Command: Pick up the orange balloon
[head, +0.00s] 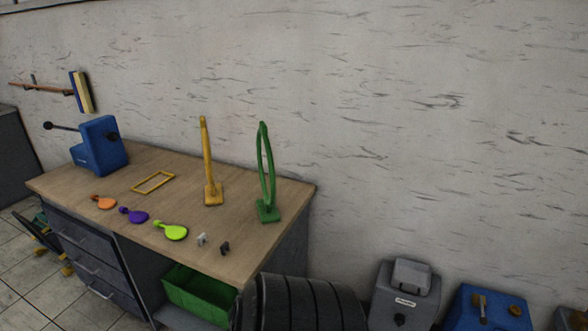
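The orange balloon (104,202) is small and flat. It lies near the front left edge of the wooden tabletop (245,250) in the head view, in front of the blue machine. A purple balloon (137,216) and a lime green balloon (174,232) lie to its right, in a row along the front edge. Neither of my grippers is in view. Nothing touches or covers the orange balloon.
A blue machine (98,145) with a lever stands behind the balloons. A yellow frame (153,182), a yellow stand (208,165) and a green hoop stand (266,175) are farther back. Two small clips (224,247) lie front right. A green crate (195,297) sits below.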

